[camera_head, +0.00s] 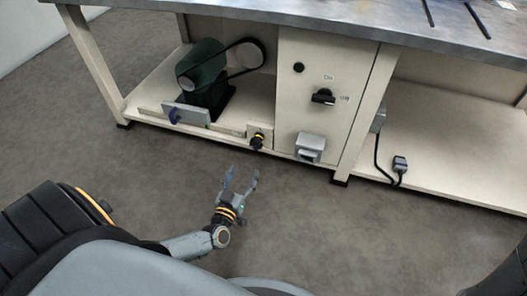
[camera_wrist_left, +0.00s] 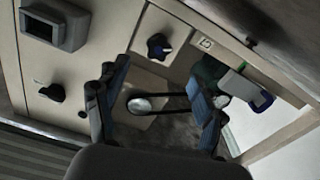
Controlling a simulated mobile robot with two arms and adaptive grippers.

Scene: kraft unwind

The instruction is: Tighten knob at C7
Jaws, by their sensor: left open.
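A black rotary switch (camera_head: 323,96) is on the cabinet front. My left gripper (camera_head: 243,173) is open and empty above the floor, in front of the shelf, apart from every knob. My right gripper is not in view.
A green motor (camera_head: 204,66) with a black belt (camera_head: 247,58) stands on the shelf. A grey box (camera_head: 310,147) sticks out low on the cabinet (camera_head: 305,60). A cable with a plug (camera_head: 400,163) lies right. The bench top (camera_head: 330,18) overhangs; the floor before it is clear.

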